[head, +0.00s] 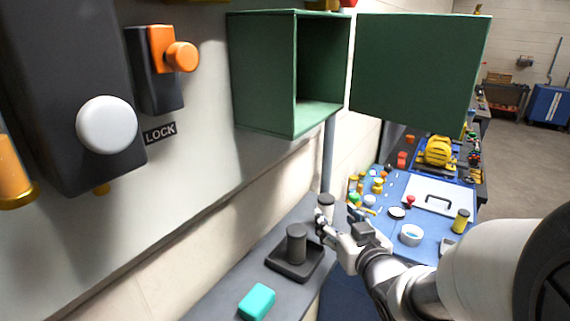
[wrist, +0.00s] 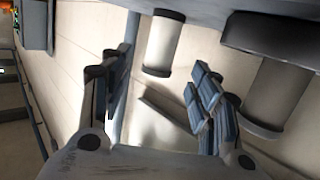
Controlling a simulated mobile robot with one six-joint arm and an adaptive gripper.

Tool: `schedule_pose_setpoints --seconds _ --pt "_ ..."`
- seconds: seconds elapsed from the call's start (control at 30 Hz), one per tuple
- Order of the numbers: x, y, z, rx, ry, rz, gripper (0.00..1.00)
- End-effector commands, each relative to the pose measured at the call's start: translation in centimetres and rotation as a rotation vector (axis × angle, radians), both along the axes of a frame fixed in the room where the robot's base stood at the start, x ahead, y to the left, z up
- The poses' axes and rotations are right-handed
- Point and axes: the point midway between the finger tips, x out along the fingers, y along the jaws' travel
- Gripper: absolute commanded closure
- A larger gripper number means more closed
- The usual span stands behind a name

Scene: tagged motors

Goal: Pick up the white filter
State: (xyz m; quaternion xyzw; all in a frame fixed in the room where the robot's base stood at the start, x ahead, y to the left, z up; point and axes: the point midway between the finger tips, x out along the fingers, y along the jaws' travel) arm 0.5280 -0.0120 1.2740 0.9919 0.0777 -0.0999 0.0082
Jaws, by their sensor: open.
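The white filter (head: 326,203) is a short pale cylinder with dark end caps. It stands at the far end of the grey shelf in the head view, partly hidden behind my gripper (head: 335,213). In the wrist view the white filter (wrist: 163,46) shows ahead of my gripper (wrist: 160,65), across the gap between the two fingers. The fingers are spread and empty. I see no contact with the filter, but how far ahead of the fingertips it is, I cannot tell.
A dark grey cylinder on a square black base (head: 295,262) stands close beside my gripper; its cylinder (wrist: 283,92) shows right of the fingers. A teal block (head: 257,302) lies nearer. An open green cabinet (head: 262,75) hangs above. A cluttered blue bench (head: 385,232) lies beyond.

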Motion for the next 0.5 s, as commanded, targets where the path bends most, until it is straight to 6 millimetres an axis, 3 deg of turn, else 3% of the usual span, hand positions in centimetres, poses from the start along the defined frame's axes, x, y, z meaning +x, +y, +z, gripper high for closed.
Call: schedule_pose_setpoints --seconds 0.1,0.33,0.5 --pt "1.6 0.3 -0.4 0.001 -0.001 0.002 0.44" --pt "3.2 0.6 -0.6 0.0 0.0 0.001 0.44" --pt "5.9 1.0 -0.8 0.001 0.0 0.002 0.44"
